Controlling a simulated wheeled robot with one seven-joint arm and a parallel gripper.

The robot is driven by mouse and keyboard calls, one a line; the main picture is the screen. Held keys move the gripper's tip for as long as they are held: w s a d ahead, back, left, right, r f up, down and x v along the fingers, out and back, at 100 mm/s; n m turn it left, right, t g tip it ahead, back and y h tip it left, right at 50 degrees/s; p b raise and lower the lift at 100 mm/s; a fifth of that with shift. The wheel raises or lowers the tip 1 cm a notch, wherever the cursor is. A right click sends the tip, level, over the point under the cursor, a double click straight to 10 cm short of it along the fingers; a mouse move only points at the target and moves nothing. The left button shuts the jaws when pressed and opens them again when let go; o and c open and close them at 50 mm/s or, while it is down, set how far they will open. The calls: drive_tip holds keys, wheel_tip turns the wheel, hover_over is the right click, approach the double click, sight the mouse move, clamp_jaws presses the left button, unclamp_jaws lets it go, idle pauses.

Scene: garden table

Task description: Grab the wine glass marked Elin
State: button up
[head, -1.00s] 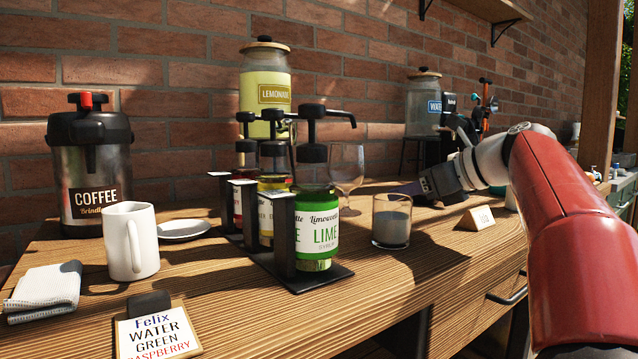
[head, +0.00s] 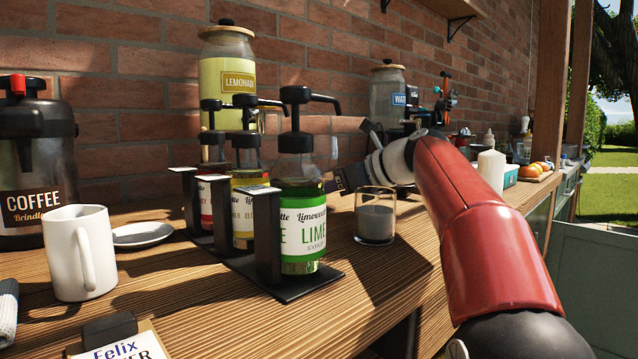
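No wine glass can be made out in the current head view, and no Elin marking is legible. The stretch of table behind the lime syrup bottle (head: 303,215) is partly covered by that bottle and by my arm. My gripper (head: 338,180) reaches left across the table, just right of the lime bottle and behind a short tumbler (head: 375,222) with grey contents. Its fingertips are small, dark and partly covered, so I cannot tell whether they are open or shut, or whether they touch anything.
A syrup rack (head: 267,230) holds several pump bottles. A white mug (head: 78,250), coffee dispenser (head: 35,160) and saucer (head: 142,234) stand left. A Felix card (head: 125,347) is in front. Lemonade (head: 229,90) and water (head: 388,97) jars stand behind. Bare wood lies front centre.

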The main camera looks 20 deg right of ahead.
drive_tip(key=shift+w+a+f, duration=0.2)
drive_tip(key=shift+w, duration=0.15)
drive_tip(key=shift+c, duration=0.4)
clamp_jaws()
